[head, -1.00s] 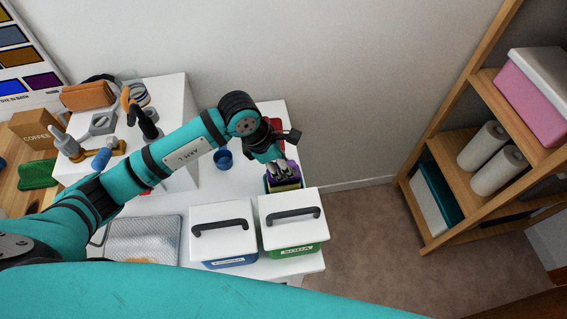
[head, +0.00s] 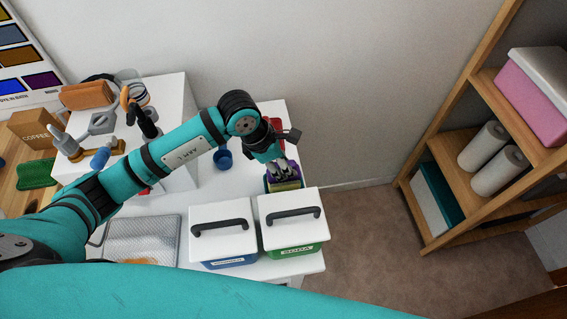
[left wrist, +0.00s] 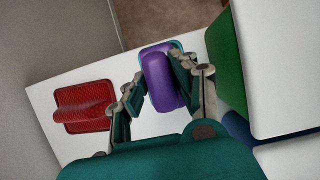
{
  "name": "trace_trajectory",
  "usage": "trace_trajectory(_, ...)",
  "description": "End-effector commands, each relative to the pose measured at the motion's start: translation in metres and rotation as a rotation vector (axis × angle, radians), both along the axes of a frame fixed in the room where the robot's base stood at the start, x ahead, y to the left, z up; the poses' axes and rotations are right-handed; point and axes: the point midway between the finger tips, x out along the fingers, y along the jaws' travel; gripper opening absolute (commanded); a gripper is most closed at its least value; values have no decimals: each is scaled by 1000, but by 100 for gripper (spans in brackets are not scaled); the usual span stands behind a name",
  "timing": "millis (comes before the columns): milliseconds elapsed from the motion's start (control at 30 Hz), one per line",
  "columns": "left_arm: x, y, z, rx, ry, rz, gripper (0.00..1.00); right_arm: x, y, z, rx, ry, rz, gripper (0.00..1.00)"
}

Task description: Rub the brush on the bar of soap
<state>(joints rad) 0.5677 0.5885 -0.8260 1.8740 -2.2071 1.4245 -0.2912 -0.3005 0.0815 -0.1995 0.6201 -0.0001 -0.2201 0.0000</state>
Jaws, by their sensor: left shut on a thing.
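My left gripper (head: 281,170) is shut on a purple rounded thing (left wrist: 160,79), which looks like the brush. It is held between the two fingers, over a small teal-rimmed dish (left wrist: 176,45). In the head view, purple and a yellowish layer show under the fingers (head: 288,184), with the dish beneath. The bar of soap is not clearly told apart there; the held thing and fingers cover most of the dish. I cannot tell whether the brush touches soap. My right gripper is not in view.
A red ridged thing on a red base (left wrist: 82,106) lies beside the dish. White-lidded boxes, one blue (head: 222,230) and one green (head: 292,222), stand just in front. A blue cup (head: 223,160) stands to the left. A wooden shelf (head: 447,180) is at right.

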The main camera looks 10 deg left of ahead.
Motion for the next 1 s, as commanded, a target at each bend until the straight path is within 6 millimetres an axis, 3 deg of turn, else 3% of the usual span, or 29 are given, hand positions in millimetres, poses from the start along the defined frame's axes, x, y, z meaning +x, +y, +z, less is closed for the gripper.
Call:
trace_trajectory(433, -2, 0, 1, 3, 6, -1, 1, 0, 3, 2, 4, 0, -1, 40)
trace_trajectory(1000, 0, 0, 48, 2, 0, -1, 1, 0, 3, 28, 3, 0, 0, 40)
